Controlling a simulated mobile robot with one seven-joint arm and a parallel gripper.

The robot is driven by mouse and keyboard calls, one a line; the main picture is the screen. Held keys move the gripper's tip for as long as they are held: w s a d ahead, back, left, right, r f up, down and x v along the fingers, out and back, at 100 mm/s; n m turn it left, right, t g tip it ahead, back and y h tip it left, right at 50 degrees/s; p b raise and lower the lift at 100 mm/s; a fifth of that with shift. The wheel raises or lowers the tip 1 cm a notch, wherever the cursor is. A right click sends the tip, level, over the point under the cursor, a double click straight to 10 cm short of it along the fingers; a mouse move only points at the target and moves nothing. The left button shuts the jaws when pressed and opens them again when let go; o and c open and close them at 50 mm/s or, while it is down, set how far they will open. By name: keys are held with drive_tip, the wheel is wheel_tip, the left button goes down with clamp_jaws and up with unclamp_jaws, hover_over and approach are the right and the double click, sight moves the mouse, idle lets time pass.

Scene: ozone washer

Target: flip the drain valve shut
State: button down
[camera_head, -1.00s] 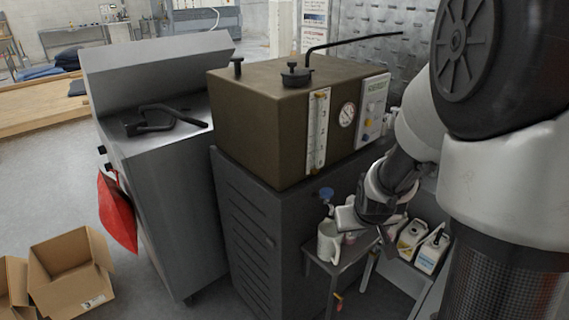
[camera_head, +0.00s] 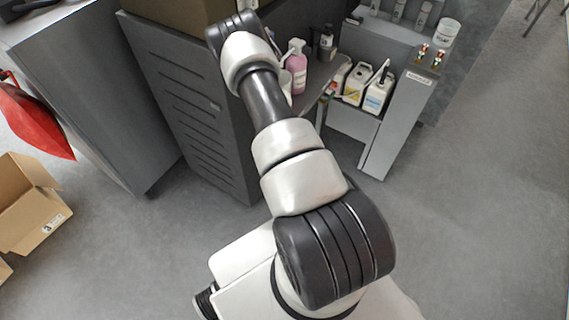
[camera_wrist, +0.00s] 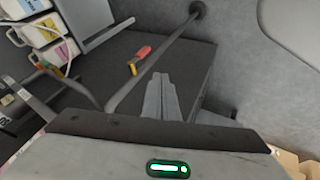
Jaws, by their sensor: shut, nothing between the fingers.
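In the wrist view a small handle, red at one end and yellow at the other, sits beside a long grey bar; it looks like the drain valve (camera_wrist: 140,60). My gripper (camera_wrist: 161,82) is shut and empty, its fingertips just below and to the right of this handle in the picture. A gap shows between them in the picture; whether they touch in depth I cannot tell. In the head view my arm hides the gripper and the valve. The dark washer cabinet (camera_head: 190,100) stands behind my arm there.
A cardboard box (camera_head: 35,205) lies on the left. Floor at right is clear.

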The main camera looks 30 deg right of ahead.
drive_tip(key=shift+s+a+f, duration=0.15)
drive_tip(key=shift+s+f, duration=0.3)
drive_tip(key=shift+f, duration=0.35)
drive_tip(key=w+d+f+b, duration=0.2)
drive_tip(key=w+d+f, duration=0.4)
drive_tip(key=w+f, duration=0.1)
drive_tip(key=shift+d+f, duration=0.25)
drive_tip(key=shift+f, duration=0.25)
